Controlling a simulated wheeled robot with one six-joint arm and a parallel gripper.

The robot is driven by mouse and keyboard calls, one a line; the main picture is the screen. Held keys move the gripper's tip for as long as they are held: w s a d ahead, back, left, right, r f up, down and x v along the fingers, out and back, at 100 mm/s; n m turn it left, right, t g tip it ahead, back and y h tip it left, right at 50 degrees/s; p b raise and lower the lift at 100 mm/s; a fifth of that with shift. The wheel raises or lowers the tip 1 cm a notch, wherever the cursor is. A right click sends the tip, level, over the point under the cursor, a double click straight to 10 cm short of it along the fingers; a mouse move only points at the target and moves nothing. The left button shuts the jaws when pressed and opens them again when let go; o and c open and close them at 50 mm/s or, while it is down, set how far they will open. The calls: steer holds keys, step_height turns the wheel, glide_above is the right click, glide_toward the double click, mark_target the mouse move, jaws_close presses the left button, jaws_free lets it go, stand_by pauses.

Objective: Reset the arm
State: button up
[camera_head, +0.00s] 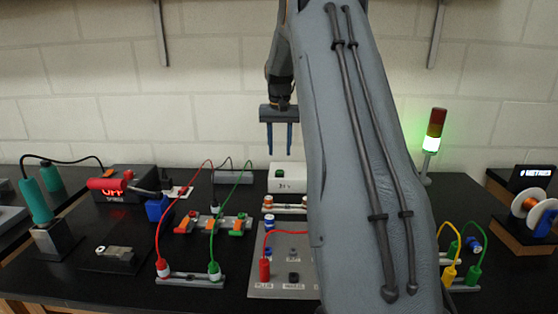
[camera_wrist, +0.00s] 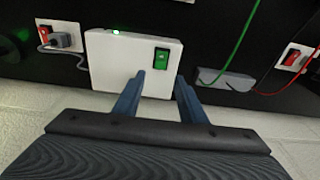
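My gripper (camera_head: 279,139) hangs above the back of the black bench, in front of the white brick wall, with its two blue fingers pointing down. The fingers are apart and nothing shows between them. In the wrist view my gripper (camera_wrist: 166,92) is also open and empty. Beyond its fingertips is a white box (camera_wrist: 120,62) with a green switch (camera_wrist: 161,58). In the head view the white box (camera_head: 287,171) stands below my gripper, clear of it. My grey arm hides part of the bench to the right.
Red and green cables arch over a terminal strip (camera_head: 190,279). A labelled grey panel (camera_head: 277,244) is front centre. A green-lit stack light (camera_head: 433,140) and wire spools (camera_head: 533,215) are at right.

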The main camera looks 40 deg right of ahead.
steer(key=shift+r, duration=0.65)
